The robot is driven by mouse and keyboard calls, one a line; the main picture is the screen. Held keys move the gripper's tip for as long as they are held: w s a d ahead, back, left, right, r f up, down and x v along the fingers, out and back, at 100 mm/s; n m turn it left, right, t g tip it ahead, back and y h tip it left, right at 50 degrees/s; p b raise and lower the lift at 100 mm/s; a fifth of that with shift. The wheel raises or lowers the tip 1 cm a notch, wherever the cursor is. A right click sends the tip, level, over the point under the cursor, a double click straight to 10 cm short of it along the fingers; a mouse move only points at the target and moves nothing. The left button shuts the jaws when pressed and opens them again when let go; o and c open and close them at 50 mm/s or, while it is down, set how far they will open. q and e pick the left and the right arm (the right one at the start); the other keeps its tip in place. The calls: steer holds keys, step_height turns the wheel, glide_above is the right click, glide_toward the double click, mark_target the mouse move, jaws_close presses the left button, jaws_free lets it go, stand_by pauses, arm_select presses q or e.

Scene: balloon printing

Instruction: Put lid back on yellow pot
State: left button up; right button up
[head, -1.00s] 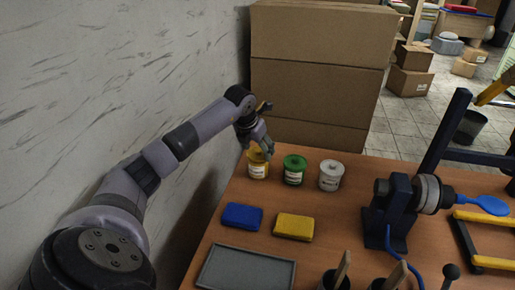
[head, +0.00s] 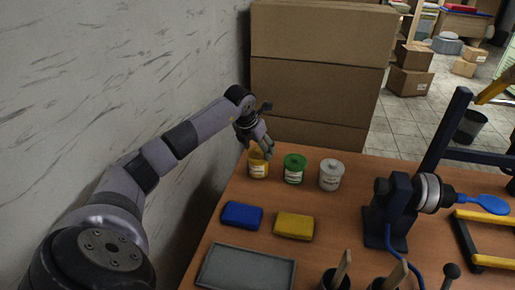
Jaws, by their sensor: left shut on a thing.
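The yellow pot (head: 258,169) stands upright at the back left of the wooden table, with a pale label on its front. My left gripper (head: 261,149) is directly over the pot's top, its fingers pointing down. It is shut on the yellow lid, which is mostly hidden behind the fingers. I cannot tell whether the lid sits fully on the rim. My right gripper is not in view.
A green pot (head: 294,170) and a white pot (head: 331,175) stand close to the right. Blue (head: 242,215) and yellow (head: 294,226) pads and a grey tray (head: 246,269) lie in front. Cardboard boxes (head: 315,88) are stacked behind; the wall is at left.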

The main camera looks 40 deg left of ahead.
arm_select(q)
steer(key=o, duration=0.8)
steer(key=o, duration=0.3)
steer(key=shift+r+p, duration=2.5)
steer(key=shift+r, duration=1)
steer(key=shift+c, duration=0.3)
